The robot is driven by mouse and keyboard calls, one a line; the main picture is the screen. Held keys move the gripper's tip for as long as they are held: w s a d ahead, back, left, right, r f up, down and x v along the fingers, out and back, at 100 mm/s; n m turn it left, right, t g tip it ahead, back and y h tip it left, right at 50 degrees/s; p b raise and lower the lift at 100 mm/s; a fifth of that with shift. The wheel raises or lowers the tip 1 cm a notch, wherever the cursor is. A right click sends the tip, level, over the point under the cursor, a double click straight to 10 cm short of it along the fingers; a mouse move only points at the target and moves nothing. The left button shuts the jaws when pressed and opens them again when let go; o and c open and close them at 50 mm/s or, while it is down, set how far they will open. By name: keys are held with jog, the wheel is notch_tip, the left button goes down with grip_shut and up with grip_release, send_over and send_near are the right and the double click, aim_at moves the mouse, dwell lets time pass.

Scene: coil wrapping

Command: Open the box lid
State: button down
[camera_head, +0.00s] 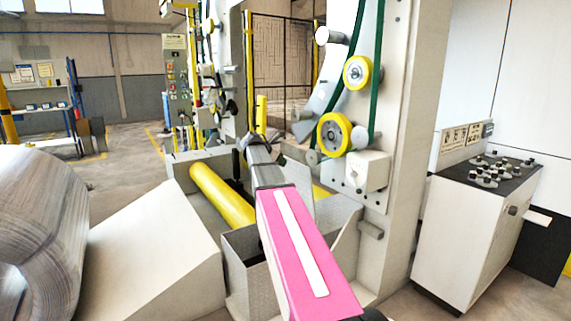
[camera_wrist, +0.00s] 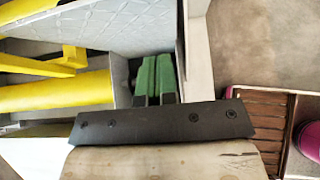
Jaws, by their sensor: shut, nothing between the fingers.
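I cannot make out for certain which thing is the box or its lid. A grey patterned-metal bin (camera_head: 238,262) stands below my arm in the head view, partly hidden by it. In the wrist view, a brown slatted wooden surface (camera_wrist: 268,128) in a pale frame lies at the right, partly cut off. My gripper (camera_wrist: 154,62) shows with its two green fingers together and nothing between them. A yellow roller (camera_wrist: 60,92) and a patterned metal sheet (camera_wrist: 125,25) lie beyond and left of the fingers.
In the head view, a yellow roller (camera_head: 222,196) lies left of my arm, by a pale sloped block (camera_head: 155,245). A large wrapped coil (camera_head: 40,220) is at far left. A machine column (camera_head: 410,120) and a control cabinet (camera_head: 465,240) stand right.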

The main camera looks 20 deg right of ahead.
aim_at(305, 169)
jog(key=x, duration=0.3)
jog(key=r+x, duration=0.1)
jog(key=x, duration=0.2)
jog(key=d+x, duration=0.1)
jog(key=x, duration=0.2)
jog(key=shift+w+d, duration=0.2)
jog(key=shift+d, duration=0.05)
jog(key=shift+w+d+r, duration=0.1)
jog(key=shift+d+r, duration=0.05)
jog(key=shift+d, duration=0.6)
jog(key=w+d+r+y, duration=0.1)
jog(key=d, duration=0.7)
jog(key=shift+w+d, duration=0.35)
jog(key=shift+d, duration=0.05)
jog(key=shift+r, duration=0.15)
